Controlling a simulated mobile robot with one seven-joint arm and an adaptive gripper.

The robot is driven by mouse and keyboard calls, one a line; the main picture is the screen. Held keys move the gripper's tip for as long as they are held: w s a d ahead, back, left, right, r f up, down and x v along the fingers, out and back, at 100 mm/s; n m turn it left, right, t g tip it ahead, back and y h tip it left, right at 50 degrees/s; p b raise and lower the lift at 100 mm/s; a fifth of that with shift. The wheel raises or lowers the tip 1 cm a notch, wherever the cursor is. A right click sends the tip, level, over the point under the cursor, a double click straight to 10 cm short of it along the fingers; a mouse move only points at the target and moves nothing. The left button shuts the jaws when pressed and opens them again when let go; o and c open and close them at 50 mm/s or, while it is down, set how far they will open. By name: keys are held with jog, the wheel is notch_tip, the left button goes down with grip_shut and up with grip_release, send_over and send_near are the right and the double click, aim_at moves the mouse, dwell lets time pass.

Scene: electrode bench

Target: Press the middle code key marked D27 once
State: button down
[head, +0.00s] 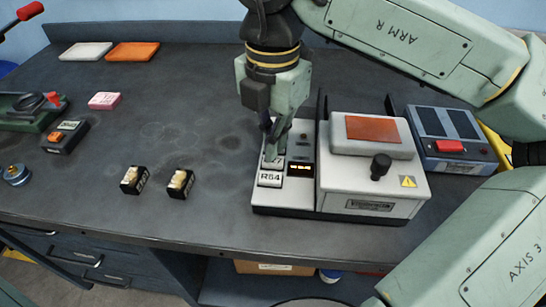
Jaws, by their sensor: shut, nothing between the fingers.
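The bench device (370,208) has a column of pale code keys on its left part. The front key (270,178) reads R64. Just behind it, the pale middle key (272,163) shows only partly, and no D27 marking can be read. My gripper (271,154) points down with its fingers shut and empty, its tips at the middle key. I cannot tell whether they touch it. Any key farther back is hidden by the gripper. A small dark display (301,169) with amber characters sits right of the keys.
The device's raised lid with an orange panel (371,129) and a black knob (380,166) stand right of my gripper. A blue unit (447,138) with a red block is farther right. Two small black blocks (134,180) (181,183) lie left. Bench between is clear.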

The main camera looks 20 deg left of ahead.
jog(key=shift+f+b, duration=1.1)
jog(key=shift+f, duration=0.1)
dwell(1.0)
jog(key=shift+r, duration=0.1)
jog(key=shift+r+p, duration=2.05)
jog(key=shift+r, duration=0.95)
jog(key=shift+f, duration=0.1)
